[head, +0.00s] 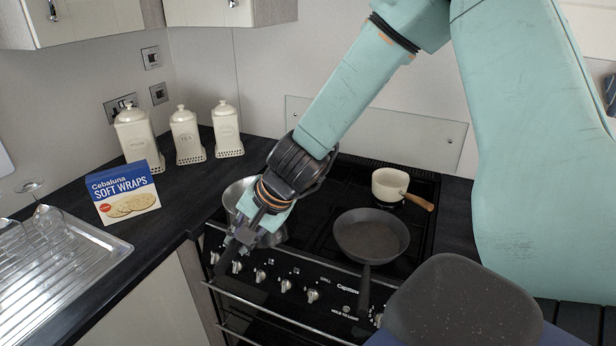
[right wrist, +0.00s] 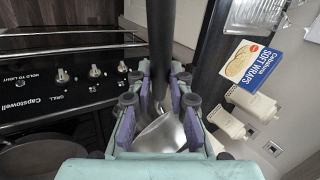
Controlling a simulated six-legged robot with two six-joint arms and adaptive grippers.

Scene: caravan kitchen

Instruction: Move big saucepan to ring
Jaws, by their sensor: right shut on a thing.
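The big saucepan (head: 233,192) is shiny steel and sits over the front left of the black hob, largely hidden behind my right gripper (head: 248,228). In the right wrist view its steel body (right wrist: 162,136) shows between and below the fingers, and its dark handle (right wrist: 160,45) runs up between them. My right gripper (right wrist: 160,105) is shut on that handle. I cannot tell whether the pan's base touches the hob. The ring under it is hidden. My left gripper is not in view.
A dark frying pan (head: 371,238) stands front right on the hob, its handle pointing forward. A small cream pan (head: 390,184) with a wooden handle stands behind it. A soft wraps box (head: 124,193) and several cream canisters (head: 186,136) stand on the left worktop, beside the steel drainer (head: 60,262).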

